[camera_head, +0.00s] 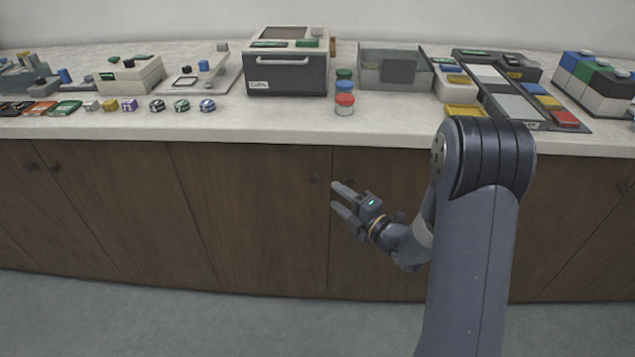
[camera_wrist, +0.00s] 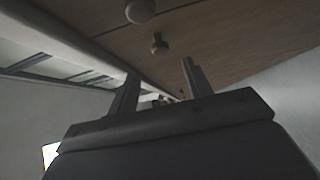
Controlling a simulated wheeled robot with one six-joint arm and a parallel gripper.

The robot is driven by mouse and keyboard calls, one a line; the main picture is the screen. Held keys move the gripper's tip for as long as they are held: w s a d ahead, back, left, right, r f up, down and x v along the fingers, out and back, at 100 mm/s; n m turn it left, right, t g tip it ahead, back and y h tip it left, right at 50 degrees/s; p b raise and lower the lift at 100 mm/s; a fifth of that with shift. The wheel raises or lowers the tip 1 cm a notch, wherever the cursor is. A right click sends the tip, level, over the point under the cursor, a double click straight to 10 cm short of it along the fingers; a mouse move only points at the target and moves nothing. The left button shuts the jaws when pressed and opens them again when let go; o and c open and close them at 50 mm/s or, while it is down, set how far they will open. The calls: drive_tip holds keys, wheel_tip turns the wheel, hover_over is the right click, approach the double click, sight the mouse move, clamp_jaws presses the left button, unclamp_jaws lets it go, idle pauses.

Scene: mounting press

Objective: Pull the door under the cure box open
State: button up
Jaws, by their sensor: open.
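The cure box (camera_head: 288,75), dark with a pale handle and a "CURE" label, stands on the counter. Below it is a brown wooden door (camera_head: 245,220), flush with the cabinet front, with a small dark knob (camera_head: 315,178) near its upper right corner. My gripper (camera_head: 336,196) is open and empty, in front of the neighbouring door's left edge, a little right of and below that knob. In the wrist view, two round knobs (camera_wrist: 140,11) (camera_wrist: 159,45) show on the wood beyond my open fingers (camera_wrist: 158,82). I cannot tell which knob belongs to which door.
The neighbouring door (camera_head: 380,260) has its own knob (camera_head: 350,181), just above my gripper. The counter (camera_head: 220,127) overhangs the doors and carries coloured jars (camera_head: 344,103), a grey bin (camera_head: 365,75) and trays. Grey floor (camera_head: 200,325) in front is clear.

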sight(316, 181)
drive_tip(key=x, duration=0.8)
drive_tip(key=shift+w+a, duration=0.1)
drive_tip(key=shift+a, duration=0.05)
clamp_jaws()
idle(0.3)
